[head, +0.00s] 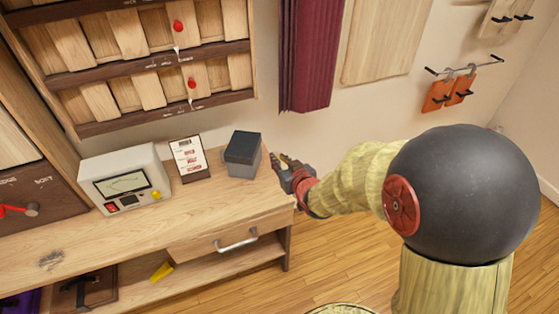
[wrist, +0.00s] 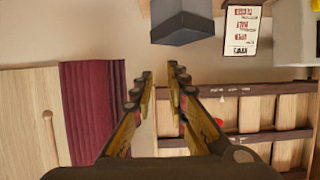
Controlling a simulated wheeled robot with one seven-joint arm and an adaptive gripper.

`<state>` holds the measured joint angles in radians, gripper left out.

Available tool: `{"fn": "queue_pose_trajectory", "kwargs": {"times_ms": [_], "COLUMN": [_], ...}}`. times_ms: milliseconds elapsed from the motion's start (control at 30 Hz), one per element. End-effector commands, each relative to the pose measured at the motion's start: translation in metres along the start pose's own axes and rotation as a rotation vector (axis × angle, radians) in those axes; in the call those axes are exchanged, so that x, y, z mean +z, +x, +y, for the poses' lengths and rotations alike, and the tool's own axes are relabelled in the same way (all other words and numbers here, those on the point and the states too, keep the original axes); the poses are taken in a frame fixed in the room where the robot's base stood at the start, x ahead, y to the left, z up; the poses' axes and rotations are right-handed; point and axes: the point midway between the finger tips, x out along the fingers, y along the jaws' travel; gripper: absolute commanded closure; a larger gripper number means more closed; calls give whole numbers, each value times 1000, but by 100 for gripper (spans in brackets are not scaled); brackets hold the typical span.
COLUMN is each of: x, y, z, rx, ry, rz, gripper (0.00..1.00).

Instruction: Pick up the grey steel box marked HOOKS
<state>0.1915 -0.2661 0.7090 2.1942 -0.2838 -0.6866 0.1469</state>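A grey steel box with a darker lid (head: 243,153) stands upright near the right end of the wooden bench top. No HOOKS marking is readable on it from here. In the wrist view the same box (wrist: 182,24) shows at the top, beyond my fingertips and slightly right of the gap between them. My gripper (head: 279,166) is just right of the box in the head view, near the bench's right end. In the wrist view the fingers of my gripper (wrist: 159,78) are apart with nothing between them.
A printed card (head: 190,158) stands left of the box, also in the wrist view (wrist: 241,30). Left of it is a white meter unit (head: 126,180). Shelves (head: 150,99) hang above. A dark red curtain (head: 308,55) hangs behind. The bench front (head: 215,208) is clear.

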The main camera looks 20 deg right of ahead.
Motion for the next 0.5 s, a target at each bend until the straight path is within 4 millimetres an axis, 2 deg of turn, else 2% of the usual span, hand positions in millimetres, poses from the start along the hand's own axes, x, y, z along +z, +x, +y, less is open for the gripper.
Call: {"fn": "queue_pose_trajectory", "kwargs": {"times_ms": [500], "x": [0], "y": [0], "z": [0], "rx": [0], "ry": [0], "rz": [0], "gripper": [53]}}
